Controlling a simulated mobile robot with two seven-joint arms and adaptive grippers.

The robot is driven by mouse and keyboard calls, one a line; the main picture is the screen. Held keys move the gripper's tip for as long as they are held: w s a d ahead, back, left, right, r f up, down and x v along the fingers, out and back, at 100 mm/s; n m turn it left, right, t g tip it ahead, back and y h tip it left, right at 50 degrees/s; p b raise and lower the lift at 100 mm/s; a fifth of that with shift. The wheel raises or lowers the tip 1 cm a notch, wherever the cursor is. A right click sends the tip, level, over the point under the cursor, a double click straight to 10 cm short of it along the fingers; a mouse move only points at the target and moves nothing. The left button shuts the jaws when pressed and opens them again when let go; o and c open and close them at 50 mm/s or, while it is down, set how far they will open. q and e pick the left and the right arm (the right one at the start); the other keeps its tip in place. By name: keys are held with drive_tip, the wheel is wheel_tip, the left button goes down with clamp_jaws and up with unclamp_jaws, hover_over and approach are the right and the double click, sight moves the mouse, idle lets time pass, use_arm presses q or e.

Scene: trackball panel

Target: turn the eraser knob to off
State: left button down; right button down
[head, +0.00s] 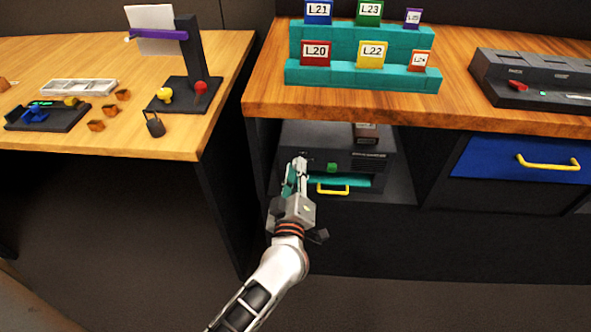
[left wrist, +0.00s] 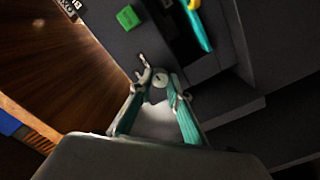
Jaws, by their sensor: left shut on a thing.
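The eraser (head: 365,137) is a dark box on the shelf under the wooden counter, with small lettering on its front that I cannot read surely. It also shows in the left wrist view (left wrist: 100,40). My left gripper (head: 297,166) is at the left part of its front. In the left wrist view the fingertips (left wrist: 160,88) are closed around a small grey knob (left wrist: 159,80), with teal pads on the fingers. The knob is hidden by the gripper in the head view, and its pointer setting cannot be read. My right gripper is not in view.
A green button (head: 332,168) sits right of my gripper, above a teal tray slot with a yellow handle (head: 333,190). The counter edge (head: 420,122) overhangs the eraser. A blue drawer (head: 490,157) is at the right. A side table (head: 190,140) stands at the left.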

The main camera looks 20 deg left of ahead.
use_arm(q)
drive_tip(key=n, duration=1.7)
drive_tip(key=shift+f+n, duration=0.25)
drive_tip(key=shift+n, duration=0.15)
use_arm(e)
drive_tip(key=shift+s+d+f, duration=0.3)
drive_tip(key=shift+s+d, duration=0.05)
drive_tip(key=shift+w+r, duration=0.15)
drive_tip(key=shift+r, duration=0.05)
